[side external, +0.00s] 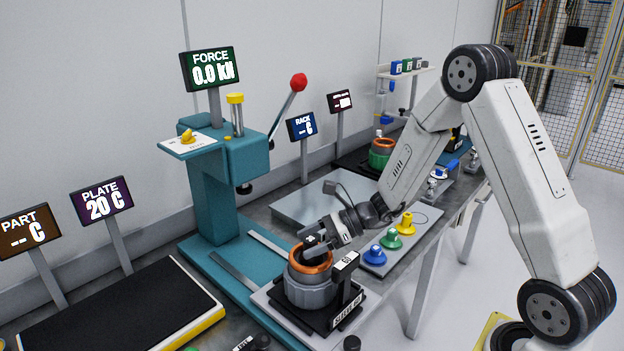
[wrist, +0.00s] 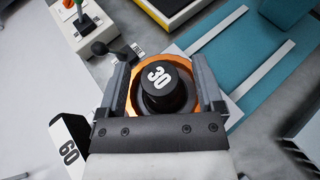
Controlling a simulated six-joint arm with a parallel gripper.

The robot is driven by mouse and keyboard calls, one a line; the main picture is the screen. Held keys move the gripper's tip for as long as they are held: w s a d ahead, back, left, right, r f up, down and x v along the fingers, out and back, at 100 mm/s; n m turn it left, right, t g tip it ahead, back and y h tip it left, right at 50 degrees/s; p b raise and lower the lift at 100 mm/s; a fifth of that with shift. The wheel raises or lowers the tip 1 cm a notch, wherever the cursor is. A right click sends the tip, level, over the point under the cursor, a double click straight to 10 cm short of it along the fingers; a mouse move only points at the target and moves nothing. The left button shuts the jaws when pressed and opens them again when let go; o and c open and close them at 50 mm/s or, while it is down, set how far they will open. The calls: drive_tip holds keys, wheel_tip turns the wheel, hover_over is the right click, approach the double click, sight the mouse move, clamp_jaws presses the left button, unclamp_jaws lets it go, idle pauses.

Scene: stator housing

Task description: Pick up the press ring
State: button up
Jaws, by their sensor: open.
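My gripper (side external: 322,238) is open over a grey round housing (side external: 309,291) with a copper-coloured ring (side external: 296,258) at its top. In the wrist view, a black round knob-like part marked 30 (wrist: 160,83) stands inside the copper ring (wrist: 210,82). My open fingers (wrist: 161,68) lie on either side of this black part, with a gap to it on each side. No label names the press ring, so I cannot tell for sure which piece it is. The fingertips' height against the copper ring is unclear.
A black block marked 60 (side external: 345,264) stands beside the housing. The teal press (side external: 220,190) with a red-knobbed lever (side external: 298,82) rises behind left. Blue (side external: 375,254), green (side external: 392,239) and yellow (side external: 405,224) pieces sit to the right. A dark plate (side external: 110,310) lies front left.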

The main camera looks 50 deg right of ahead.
drive_tip(key=shift+x, duration=1)
clamp_jaws()
